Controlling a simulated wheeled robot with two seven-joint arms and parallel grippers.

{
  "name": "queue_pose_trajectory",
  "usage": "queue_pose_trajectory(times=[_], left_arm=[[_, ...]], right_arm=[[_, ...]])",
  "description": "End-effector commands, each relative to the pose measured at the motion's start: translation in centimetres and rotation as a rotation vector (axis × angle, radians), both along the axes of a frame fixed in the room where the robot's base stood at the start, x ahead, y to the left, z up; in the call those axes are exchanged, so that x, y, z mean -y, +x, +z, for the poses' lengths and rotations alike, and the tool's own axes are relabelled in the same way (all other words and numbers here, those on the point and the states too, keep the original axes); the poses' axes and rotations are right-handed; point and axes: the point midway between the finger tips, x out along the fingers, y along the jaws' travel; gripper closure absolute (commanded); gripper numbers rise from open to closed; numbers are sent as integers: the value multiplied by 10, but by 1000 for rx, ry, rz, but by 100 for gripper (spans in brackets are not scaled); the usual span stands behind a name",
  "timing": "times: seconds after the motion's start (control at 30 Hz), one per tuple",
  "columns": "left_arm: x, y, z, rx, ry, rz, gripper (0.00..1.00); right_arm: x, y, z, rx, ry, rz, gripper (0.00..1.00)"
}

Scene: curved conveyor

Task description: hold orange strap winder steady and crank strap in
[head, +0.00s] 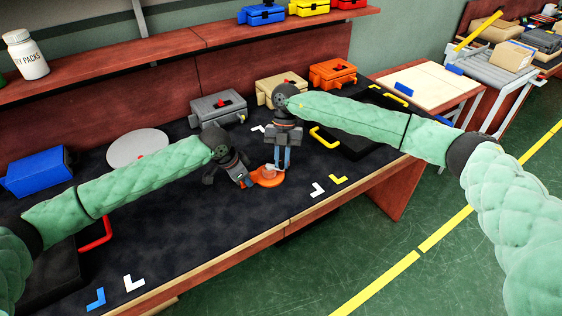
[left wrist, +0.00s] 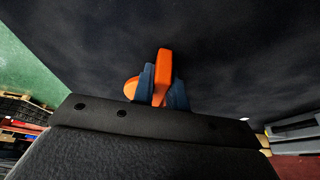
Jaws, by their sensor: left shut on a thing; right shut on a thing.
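The orange strap winder (head: 268,178) is low over the dark bench mat, near the bench's front edge. It also shows in the left wrist view as an orange bar (left wrist: 163,68) with a rounded orange part beside it. My left gripper (head: 249,183) comes from the left and is shut on the winder's orange body; its blue fingers (left wrist: 158,88) close on both sides of the bar. My right gripper (head: 281,166) points down from above and is shut at the winder's top, where a small pale part shows. The crank and the strap are mostly hidden by the fingers.
Behind the winder stand a grey toolbox (head: 218,107), a beige one (head: 280,88) and an orange one (head: 333,73). A round grey disc (head: 138,148) and a blue box (head: 38,172) are at left. The mat's front (head: 200,240) is mostly clear.

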Motion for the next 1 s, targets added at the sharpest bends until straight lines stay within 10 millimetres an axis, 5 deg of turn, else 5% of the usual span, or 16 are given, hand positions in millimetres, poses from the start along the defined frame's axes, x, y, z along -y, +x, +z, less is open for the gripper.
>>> queue_pose_trajectory(times=[1.0], left_arm=[[0,0,0,0,0,0,100]], right_arm=[[-10,38,1,1,-1,964,100]])
